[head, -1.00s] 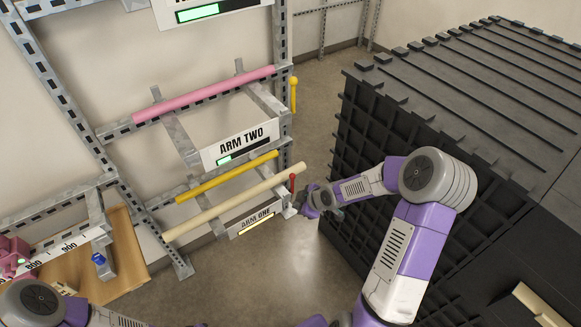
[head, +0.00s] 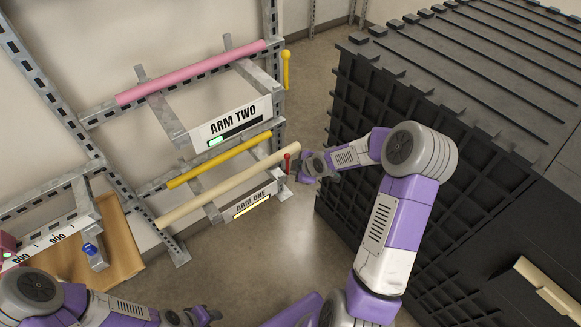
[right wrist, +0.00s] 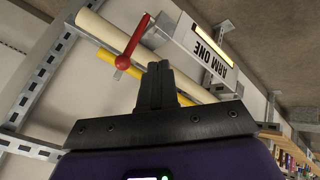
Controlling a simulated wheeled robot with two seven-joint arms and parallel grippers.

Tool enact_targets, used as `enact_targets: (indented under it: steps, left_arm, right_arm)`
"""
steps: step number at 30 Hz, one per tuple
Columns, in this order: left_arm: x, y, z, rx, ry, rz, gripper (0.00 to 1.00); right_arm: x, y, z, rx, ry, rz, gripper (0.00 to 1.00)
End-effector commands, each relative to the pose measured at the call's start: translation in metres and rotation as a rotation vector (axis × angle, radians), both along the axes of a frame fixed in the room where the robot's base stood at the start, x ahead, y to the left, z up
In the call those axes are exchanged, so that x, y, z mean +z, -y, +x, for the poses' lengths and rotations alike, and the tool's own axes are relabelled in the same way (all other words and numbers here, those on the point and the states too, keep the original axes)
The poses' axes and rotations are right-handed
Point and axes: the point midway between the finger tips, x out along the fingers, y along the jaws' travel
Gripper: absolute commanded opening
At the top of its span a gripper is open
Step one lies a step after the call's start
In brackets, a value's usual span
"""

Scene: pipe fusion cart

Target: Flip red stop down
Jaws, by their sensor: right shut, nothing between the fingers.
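The red stop (head: 287,162) is a small lever with a round end, at the front right end of the arm labelled ARM ONE (head: 255,202). Its round end is uppermost in the head view. In the right wrist view the red stop (right wrist: 132,44) shows large, just beyond and left of my fingertips. My right gripper (head: 299,173) is beside it, to its right in the head view; its fingers (right wrist: 158,75) are together and empty. I cannot tell whether they touch the stop. My left gripper (head: 208,316) is low at the bottom edge, its fingers unclear.
ARM ONE carries a cream pipe (head: 225,187) and a yellow pipe (head: 220,160). Above, ARM TWO (head: 235,122) holds a pink pipe (head: 190,73) and has a yellow stop (head: 286,70). A large black ribbed block (head: 400,150) stands close right of my right arm. Floor below is clear.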

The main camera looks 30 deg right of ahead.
Motion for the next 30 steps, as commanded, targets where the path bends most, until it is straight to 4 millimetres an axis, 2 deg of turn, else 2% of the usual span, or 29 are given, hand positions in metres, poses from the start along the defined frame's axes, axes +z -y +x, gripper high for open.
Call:
enact_targets:
  steps: [1, 6, 9, 16, 30]
  left_arm:
    - [-0.009, 0.0, 0.0, 0.0, 0.0, 0.0, 0.43]
    - [-0.019, 0.0, 0.0, 0.0, 0.0, 0.0, 0.43]
    - [-0.017, 0.0, 0.0, 0.0, 0.0, 0.0, 0.43]
    - [-0.019, 0.0, 0.0, 0.0, 0.0, 0.0, 0.43]
    - [-0.019, 0.0, 0.0, 0.0, 0.0, 0.0, 0.43]
  right_arm:
    - [-0.014, -0.003, 0.008, 0.004, 0.0, 0.002, 0.0]
    - [-0.039, -0.004, 0.03, 0.001, 0.001, 0.0, 0.0]
    - [-0.034, 0.006, 0.041, -0.004, 0.002, 0.0, 0.0]
    - [-0.033, 0.014, 0.057, -0.002, 0.001, 0.001, 0.0]
    - [-0.033, 0.016, 0.06, -0.001, 0.0, 0.002, 0.0]
